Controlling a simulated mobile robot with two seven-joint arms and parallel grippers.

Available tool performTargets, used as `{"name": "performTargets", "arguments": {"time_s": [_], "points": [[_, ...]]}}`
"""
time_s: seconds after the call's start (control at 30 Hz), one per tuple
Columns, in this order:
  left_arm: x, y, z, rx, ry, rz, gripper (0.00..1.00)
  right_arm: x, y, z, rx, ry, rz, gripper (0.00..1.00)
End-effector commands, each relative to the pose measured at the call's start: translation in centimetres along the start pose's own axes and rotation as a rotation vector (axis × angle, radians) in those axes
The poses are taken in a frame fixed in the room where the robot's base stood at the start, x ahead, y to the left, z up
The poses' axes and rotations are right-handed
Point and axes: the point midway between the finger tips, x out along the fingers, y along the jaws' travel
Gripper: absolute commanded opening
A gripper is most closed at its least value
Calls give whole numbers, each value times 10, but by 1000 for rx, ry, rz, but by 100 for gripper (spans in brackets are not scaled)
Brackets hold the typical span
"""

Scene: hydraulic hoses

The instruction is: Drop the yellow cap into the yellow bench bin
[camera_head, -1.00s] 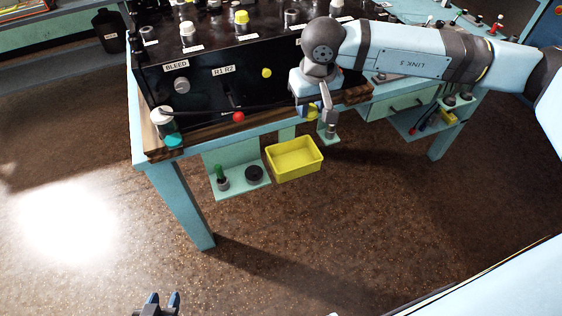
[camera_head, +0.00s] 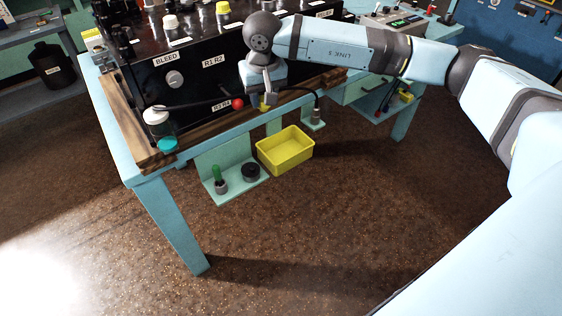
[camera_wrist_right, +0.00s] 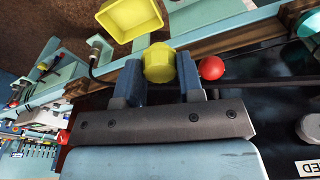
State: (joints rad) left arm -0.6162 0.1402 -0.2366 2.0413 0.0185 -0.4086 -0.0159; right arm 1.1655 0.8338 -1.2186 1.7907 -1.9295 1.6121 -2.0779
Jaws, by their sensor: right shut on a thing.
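My right gripper (camera_head: 266,100) is at the front of the black panel, above the bench's front edge. In the right wrist view, its two fingers (camera_wrist_right: 160,82) are shut on the yellow cap (camera_wrist_right: 158,62), one on each side. In the head view, only a little of the yellow cap (camera_head: 265,107) shows below the hand. The yellow bench bin (camera_head: 290,163) hangs at the bench's front, below and slightly right of the gripper, and looks empty. It also shows in the right wrist view (camera_wrist_right: 151,27), beyond the cap. My left gripper is out of view.
A red ball-tipped lever (camera_head: 238,103) sticks out just left of the gripper and shows beside the cap in the wrist view (camera_wrist_right: 211,68). A shelf (camera_head: 238,190) with a green-handled tool and a black ring is left of the bin. A small bracket (camera_head: 314,125) is right of it.

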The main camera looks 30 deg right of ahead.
Motion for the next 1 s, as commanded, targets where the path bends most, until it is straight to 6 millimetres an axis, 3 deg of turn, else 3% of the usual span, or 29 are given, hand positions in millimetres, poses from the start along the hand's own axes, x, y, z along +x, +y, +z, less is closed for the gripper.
{"name": "performTargets", "arguments": {"time_s": [0.03,0.2,0.4,0.7,1.0], "points": [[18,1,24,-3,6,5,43,35,10,-12,44,-2,4,13],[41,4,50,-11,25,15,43,86,47,-53,182,-2,21,13],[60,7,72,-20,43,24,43,133,90,-85,316,-2,38,13],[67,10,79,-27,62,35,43,162,122,-101,409,0,49,13],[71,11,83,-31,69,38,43,174,127,-102,421,0,52,13]]}}
